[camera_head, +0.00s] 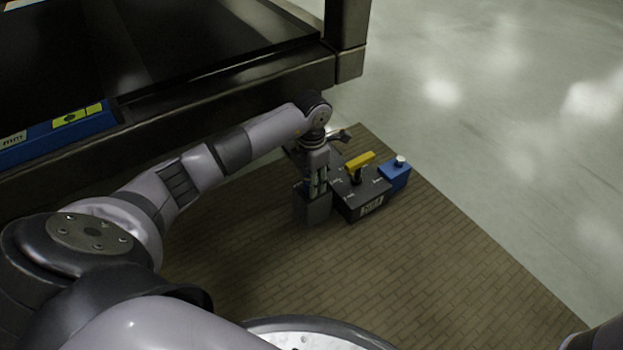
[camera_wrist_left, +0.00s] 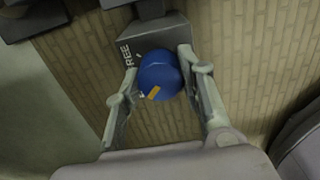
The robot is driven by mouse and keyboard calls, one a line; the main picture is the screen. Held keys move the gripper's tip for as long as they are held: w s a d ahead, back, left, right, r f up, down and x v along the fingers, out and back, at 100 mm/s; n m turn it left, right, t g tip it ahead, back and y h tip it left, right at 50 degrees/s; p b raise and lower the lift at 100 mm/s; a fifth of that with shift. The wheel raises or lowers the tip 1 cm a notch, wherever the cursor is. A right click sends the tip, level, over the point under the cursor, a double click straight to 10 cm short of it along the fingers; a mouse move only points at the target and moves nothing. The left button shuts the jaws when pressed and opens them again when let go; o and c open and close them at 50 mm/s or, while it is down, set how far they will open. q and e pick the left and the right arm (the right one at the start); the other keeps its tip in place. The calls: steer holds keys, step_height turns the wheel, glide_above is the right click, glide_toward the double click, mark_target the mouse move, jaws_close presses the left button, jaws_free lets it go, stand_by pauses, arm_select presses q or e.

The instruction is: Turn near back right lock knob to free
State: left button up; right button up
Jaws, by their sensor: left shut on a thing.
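The lock knob (camera_wrist_left: 160,72) is a round blue knob with an orange pointer mark, seen in the left wrist view. It sits on a dark grey block (camera_wrist_left: 150,38) marked FREE at the upper left of the knob. The orange mark lies on the knob's lower side, away from that word. My left gripper (camera_wrist_left: 158,64) has one finger on each side of the knob and is shut on it. In the head view my left gripper (camera_head: 318,186) points down at the dark block (camera_head: 313,210), and the knob is hidden there. My right gripper is not in view.
Right of the gripper stands a dark box (camera_head: 362,208) with a yellow handle (camera_head: 360,160), and a blue box (camera_head: 394,177) with a white-topped button. A dark frame (camera_head: 230,95) runs behind my arm. The brick-patterned floor (camera_head: 430,270) in front is clear.

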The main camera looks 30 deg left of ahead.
arm_select(q)
steer(key=shift+c, duration=0.3)
steer(key=shift+r+m+p, duration=0.15)
steer(key=shift+m+p, duration=0.55)
steer(key=shift+r+m+p, duration=0.1)
steer(key=shift+m+p, duration=0.85)
steer(key=shift+m, duration=0.25)
steer(key=m+p, duration=0.2)
steer(key=m, duration=0.2)
steer(key=m+p, duration=0.1)
steer(key=m, duration=0.3)
steer(key=shift+p, duration=0.3)
steer(key=m, duration=0.3)
steer(key=shift+f+p, duration=0.2)
steer(key=shift+p, duration=0.2)
steer(key=shift+m, duration=1.5)
